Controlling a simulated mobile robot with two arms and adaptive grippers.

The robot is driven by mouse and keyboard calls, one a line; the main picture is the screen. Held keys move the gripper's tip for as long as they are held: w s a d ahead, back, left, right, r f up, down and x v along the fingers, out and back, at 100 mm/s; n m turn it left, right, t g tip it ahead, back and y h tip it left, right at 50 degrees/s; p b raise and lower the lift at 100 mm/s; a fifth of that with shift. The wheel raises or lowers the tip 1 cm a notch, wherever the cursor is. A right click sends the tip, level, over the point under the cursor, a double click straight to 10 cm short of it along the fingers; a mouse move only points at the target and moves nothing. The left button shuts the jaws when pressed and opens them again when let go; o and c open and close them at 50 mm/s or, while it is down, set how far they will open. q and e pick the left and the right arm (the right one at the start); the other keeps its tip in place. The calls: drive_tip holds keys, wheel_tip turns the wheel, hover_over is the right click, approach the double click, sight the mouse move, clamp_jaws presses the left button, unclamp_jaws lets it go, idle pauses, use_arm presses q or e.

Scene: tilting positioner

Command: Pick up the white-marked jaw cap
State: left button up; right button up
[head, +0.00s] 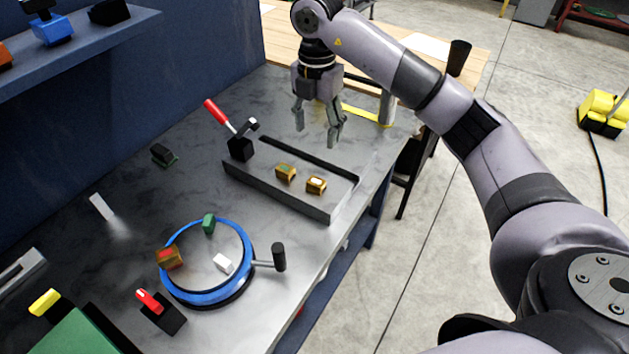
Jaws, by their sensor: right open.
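The white-marked jaw cap (316,186), a small brass-coloured block with a white patch on top, sits in a dark grey tray (268,191) on the workbench. A similar cap with a green mark (286,173) sits just left of it, in the same tray. My right gripper (317,134) is open and empty, pointing down above the far part of the tray, apart from both caps. My left gripper is not in view.
A round positioner with a blue ring (249,256) holds a red-marked cap (170,258), a green block (209,223) and a white block (223,263). A red-handled clamp (241,148) stands at the tray's left end. A grey cylinder (387,108) stands behind.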

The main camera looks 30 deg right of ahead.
drive_tip(key=p, duration=0.3)
hover_over(318, 179)
drive_tip(key=f, duration=0.9)
drive_tip(key=shift+a+f, duration=0.2)
drive_tip(key=shift+f, duration=0.2)
drive_tip(key=shift+f+p, duration=0.25)
drive_tip(key=shift+p, duration=0.1)
wheel_tip(318, 179, down, 5)
drive_tip(key=shift+d+r+p, duration=0.1)
drive_tip(key=shift+d+p, duration=0.05)
drive_tip(key=shift+p, duration=0.9)
drive_tip(key=shift+c, duration=0.5)
drive_tip(key=c, duration=1.2)
